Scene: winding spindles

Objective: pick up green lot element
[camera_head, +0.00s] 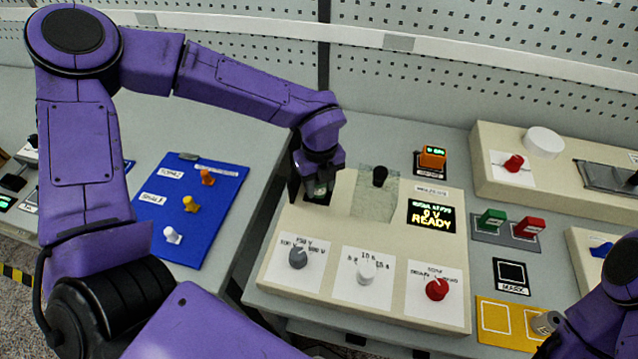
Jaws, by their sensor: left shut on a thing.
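My left gripper (318,187) reaches down at the back left of the cream test panel and is shut on a small greenish thing (319,189), which looks like the green lot element. The fingers hide most of it. It is over or in a dark square at the panel's back left; I cannot tell whether it touches the panel. Only a purple part of my right arm shows at the lower right; its fingertips are not visible.
A blue board (224,217) at left holds orange (207,177), yellow (190,204) and white (172,235) elements. The cream panel (385,317) has several knobs and a display (431,214) reading READY. Green (491,219) and red (527,228) switches stand right of it.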

